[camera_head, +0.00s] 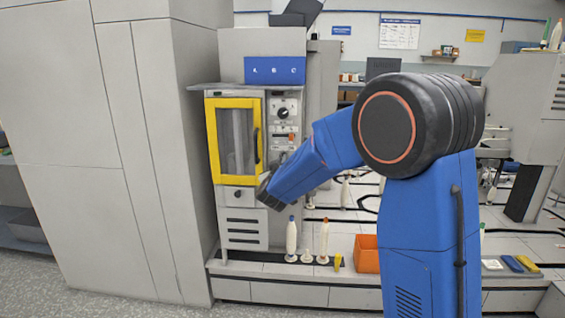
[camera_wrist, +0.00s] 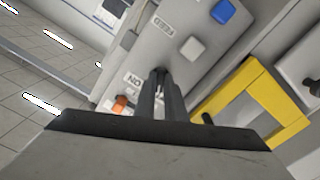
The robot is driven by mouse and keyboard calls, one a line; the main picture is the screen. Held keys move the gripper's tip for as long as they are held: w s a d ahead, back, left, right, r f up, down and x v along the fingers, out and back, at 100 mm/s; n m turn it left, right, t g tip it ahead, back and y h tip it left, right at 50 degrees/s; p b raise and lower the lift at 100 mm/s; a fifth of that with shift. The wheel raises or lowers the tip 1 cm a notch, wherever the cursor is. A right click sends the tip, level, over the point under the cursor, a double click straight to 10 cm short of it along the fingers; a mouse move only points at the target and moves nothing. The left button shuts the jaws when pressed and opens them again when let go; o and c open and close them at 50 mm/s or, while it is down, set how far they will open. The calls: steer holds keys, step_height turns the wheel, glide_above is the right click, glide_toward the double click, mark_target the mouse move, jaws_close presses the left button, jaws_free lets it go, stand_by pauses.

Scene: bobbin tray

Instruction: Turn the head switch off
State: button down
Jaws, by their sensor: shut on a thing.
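The grey machine has a control panel (camera_head: 283,122) beside its yellow-framed door (camera_head: 212,140). In the wrist view, my gripper (camera_wrist: 162,80) is at this panel, its two narrow fingers close together. They are shut on a small dark piece that looks like a switch lever (camera_wrist: 159,72); the fingers hide most of it. An "ON" label (camera_wrist: 133,80) is just left of the fingers, and an orange part (camera_wrist: 121,102) is below that label. No label naming the head switch is readable. In the head view, my arm partly hides the gripper, and its fingertips do not show clearly.
A "FEED" label (camera_wrist: 162,25), a white button (camera_wrist: 191,48) and a blue button (camera_wrist: 223,11) are near the fingers. The yellow door frame (camera_wrist: 262,76) is close on the right. Bobbins (camera_head: 323,240) and an orange bin (camera_head: 366,253) stand on the lower ledge.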

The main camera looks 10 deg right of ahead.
steer(key=shift+n, duration=1.1)
steer(key=c, duration=1.8)
jaws_free()
steer(key=shift+s, duration=0.1)
steer(key=v, duration=1.7)
steer(key=shift+s, duration=0.1)
